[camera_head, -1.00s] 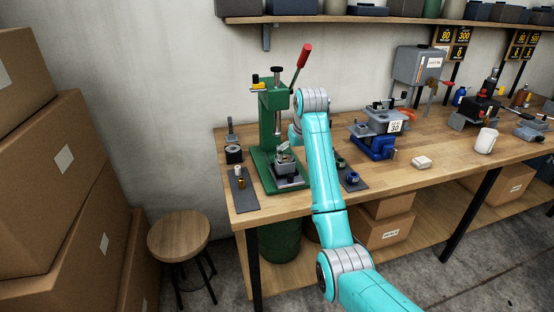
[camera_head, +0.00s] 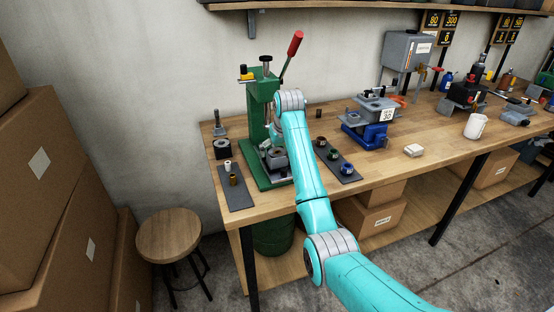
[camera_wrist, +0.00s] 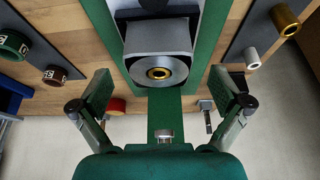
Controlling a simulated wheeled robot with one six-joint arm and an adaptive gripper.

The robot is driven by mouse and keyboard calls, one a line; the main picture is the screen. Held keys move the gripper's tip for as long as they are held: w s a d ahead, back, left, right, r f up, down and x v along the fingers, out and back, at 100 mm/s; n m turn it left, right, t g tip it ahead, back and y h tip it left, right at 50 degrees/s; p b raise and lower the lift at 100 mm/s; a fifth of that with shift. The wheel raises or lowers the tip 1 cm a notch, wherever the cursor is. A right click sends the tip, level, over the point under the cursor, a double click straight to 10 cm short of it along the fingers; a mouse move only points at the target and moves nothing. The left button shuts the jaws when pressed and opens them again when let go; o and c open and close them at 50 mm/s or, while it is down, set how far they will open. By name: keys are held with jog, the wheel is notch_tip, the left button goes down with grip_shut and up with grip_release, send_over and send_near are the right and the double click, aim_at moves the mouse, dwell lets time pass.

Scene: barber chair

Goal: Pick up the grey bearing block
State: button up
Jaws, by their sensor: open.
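The grey bearing block (camera_wrist: 158,45) shows in the wrist view near the top centre, with a round boss and a brass-coloured ring in its bore. In the head view the grey block (camera_head: 277,158) sits on the base of the green press (camera_head: 262,105), partly hidden by my arm. My gripper (camera_wrist: 160,103) is open and empty in the wrist view, one finger to each side, with the block between and beyond the fingertips. They do not appear to touch it. In the head view my arm hides the gripper.
A dark mat with small bushings (camera_head: 235,188) lies left of the press. A mat with several coloured rings (camera_head: 338,160) lies right of it. The press's red-knobbed lever (camera_head: 294,44) rises above. A blue-based fixture (camera_head: 368,130) stands farther right. A stool (camera_head: 168,237) is at front left.

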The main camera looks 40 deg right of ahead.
aim_at(278, 152)
jog(key=shift+x, duration=1.75)
jog(key=c, duration=1.8)
jog(key=shift+d+r, duration=0.1)
jog(key=shift+r, duration=0.05)
jog(key=shift+c, duration=0.5)
